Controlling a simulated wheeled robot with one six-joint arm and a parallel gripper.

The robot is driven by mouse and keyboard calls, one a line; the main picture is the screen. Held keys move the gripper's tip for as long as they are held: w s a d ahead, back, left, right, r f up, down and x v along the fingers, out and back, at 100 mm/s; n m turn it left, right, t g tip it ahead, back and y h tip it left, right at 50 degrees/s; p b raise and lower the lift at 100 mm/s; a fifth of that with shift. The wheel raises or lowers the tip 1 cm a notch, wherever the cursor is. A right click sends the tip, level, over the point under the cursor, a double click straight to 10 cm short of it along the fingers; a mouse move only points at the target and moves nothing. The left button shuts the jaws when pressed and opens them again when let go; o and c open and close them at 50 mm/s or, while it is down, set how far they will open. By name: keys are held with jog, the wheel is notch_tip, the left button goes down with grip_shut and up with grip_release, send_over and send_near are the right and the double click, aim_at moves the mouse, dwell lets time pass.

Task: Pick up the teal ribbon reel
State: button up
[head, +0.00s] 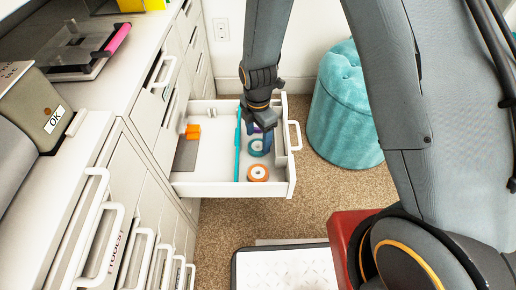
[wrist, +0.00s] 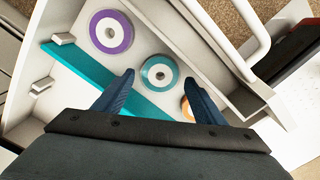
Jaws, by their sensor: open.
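The teal ribbon reel (wrist: 159,73) lies flat in the open white drawer (head: 212,188), a teal ring with a white centre and a dark hole. In the head view the reel (head: 256,147) shows partly behind my gripper. My gripper (wrist: 157,82) is open and empty, its blue fingers to either side of the near part of the reel in the wrist view. In the head view my gripper (head: 262,132) points down into the drawer. I cannot tell how high the fingertips are above the drawer floor.
A purple reel (wrist: 111,32) and an orange reel (head: 258,173) lie on either side of the teal one. A teal divider (head: 238,150) runs alongside them. Orange blocks (head: 193,131) sit in the drawer's left part. A teal tufted stool (head: 345,110) stands right of the drawer.

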aim_at(258, 142)
notch_tip(258, 142, down, 3)
jog(key=shift+d+f+b, duration=0.1)
jog(key=shift+b, duration=0.4)
jog(key=c, duration=0.8)
jog(key=shift+r, duration=0.2)
